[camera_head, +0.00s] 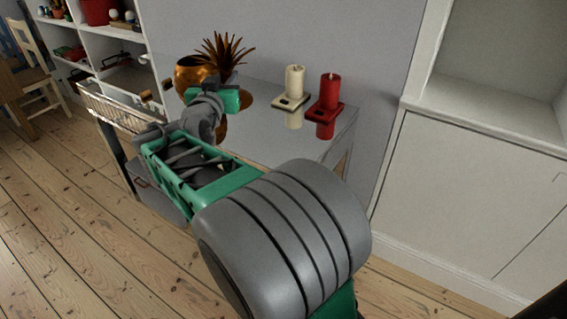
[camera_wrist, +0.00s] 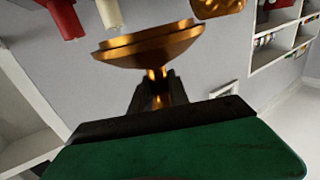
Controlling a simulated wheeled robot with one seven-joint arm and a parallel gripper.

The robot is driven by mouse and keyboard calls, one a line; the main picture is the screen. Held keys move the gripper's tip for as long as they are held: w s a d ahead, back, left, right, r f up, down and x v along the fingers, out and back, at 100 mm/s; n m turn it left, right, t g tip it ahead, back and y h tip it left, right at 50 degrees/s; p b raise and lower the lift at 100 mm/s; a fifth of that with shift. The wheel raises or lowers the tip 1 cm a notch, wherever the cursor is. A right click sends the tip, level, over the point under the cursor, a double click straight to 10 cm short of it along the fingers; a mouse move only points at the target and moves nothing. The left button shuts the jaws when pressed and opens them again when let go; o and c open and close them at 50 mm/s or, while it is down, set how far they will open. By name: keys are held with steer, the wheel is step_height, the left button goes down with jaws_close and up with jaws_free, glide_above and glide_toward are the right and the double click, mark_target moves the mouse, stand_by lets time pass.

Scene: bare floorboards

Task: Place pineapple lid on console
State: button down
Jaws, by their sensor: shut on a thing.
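A golden lid (camera_wrist: 150,45) with a wide, shallow round part and a narrow stem fills the middle of the wrist view. My gripper (camera_wrist: 160,92) is shut on its stem, with the round part beyond the fingertips. In the head view my gripper (camera_head: 228,98) is over the left part of the console (camera_head: 268,145), and it hides most of the lid. Only coppery patches show around it. I cannot tell whether the lid touches the console top.
A copper pot (camera_head: 190,73) and brown spiky leaves (camera_head: 222,52) are at the console's back left. A cream candle (camera_head: 294,82) and a red candle (camera_head: 329,91) stand in holders to the right. The top's front right is clear. White shelves (camera_head: 120,50) stand left.

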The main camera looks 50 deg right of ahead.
steer(key=shift+m+g, duration=0.3)
steer(key=shift+g, duration=0.1)
steer(key=s+d+f, duration=0.2)
steer(key=d+f, duration=0.2)
steer(key=s+d+f+b, duration=0.1)
steer(key=s+d+f, duration=0.1)
steer(key=d+f, duration=0.2)
steer(key=s+d+f, duration=0.3)
steer(key=d+f, duration=0.2)
steer(key=shift+d, duration=0.35)
steer(key=shift+f+b, duration=0.4)
steer(key=shift+b, duration=0.15)
steer(key=shift+s+f+b, duration=0.1)
steer(key=shift+f+b, duration=0.2)
steer(key=shift+b, duration=0.1)
